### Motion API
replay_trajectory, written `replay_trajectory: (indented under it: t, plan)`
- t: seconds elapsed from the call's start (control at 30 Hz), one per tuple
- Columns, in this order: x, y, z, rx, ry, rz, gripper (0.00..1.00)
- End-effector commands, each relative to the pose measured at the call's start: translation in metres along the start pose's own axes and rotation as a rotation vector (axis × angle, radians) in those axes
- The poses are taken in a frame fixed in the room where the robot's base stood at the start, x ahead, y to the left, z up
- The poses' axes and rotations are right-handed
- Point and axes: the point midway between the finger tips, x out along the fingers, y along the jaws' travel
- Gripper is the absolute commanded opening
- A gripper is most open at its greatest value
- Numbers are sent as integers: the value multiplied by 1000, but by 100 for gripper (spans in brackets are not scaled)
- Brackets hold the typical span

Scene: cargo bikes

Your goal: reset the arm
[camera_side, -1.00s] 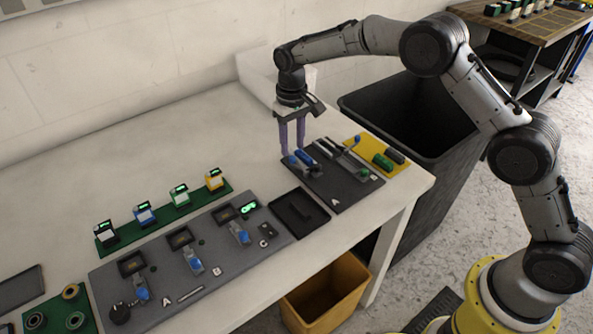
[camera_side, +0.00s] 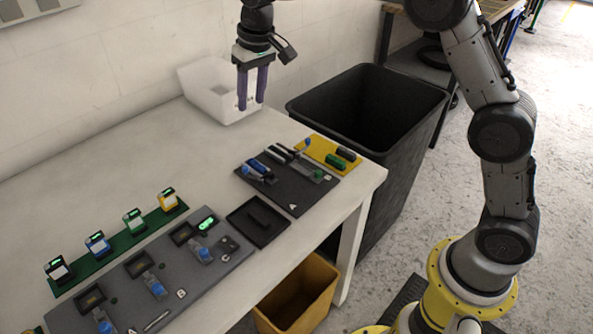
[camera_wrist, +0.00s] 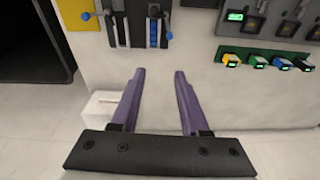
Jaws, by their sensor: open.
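My gripper (camera_side: 252,88) has two purple fingers pointing down. It is raised above the back part of the white table (camera_side: 110,195), in front of the white bin at the wall. In the wrist view my gripper (camera_wrist: 157,72) shows its fingers apart with nothing between them, and bare table beneath. My arm stands at the right on its yellow base, and its upper links run out of the top of the side view.
A grey tool board (camera_side: 290,188) and a yellow board (camera_side: 325,153) lie near the table's right end. A black bin (camera_side: 370,110) stands beside the table. A white box (camera_side: 215,92) is at the back. A green strip (camera_side: 120,240) holds several small devices. The table's middle is clear.

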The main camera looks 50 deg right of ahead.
Motion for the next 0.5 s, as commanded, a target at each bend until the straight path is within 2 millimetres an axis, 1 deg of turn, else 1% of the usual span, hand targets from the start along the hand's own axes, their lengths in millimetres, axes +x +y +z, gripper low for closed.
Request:
replay_trajectory:
  t: [0.03,0.1,0.17,0.2,0.27,0.3,0.37,0.4,0.47,0.5]
  plan:
    - [-27,7,10,9,33,-4,45]
    - [-56,15,26,16,70,-7,45]
    - [-79,22,42,21,100,-10,45]
    - [-93,27,54,24,119,-11,45]
    - [-111,33,73,27,148,-12,45]
    - [-122,37,86,28,165,-13,45]
    - [-136,43,108,29,191,-13,45]
    - [-144,47,122,31,209,-14,45]
    - [-154,53,146,32,235,-13,45]
    - [-158,56,162,32,250,-12,45]
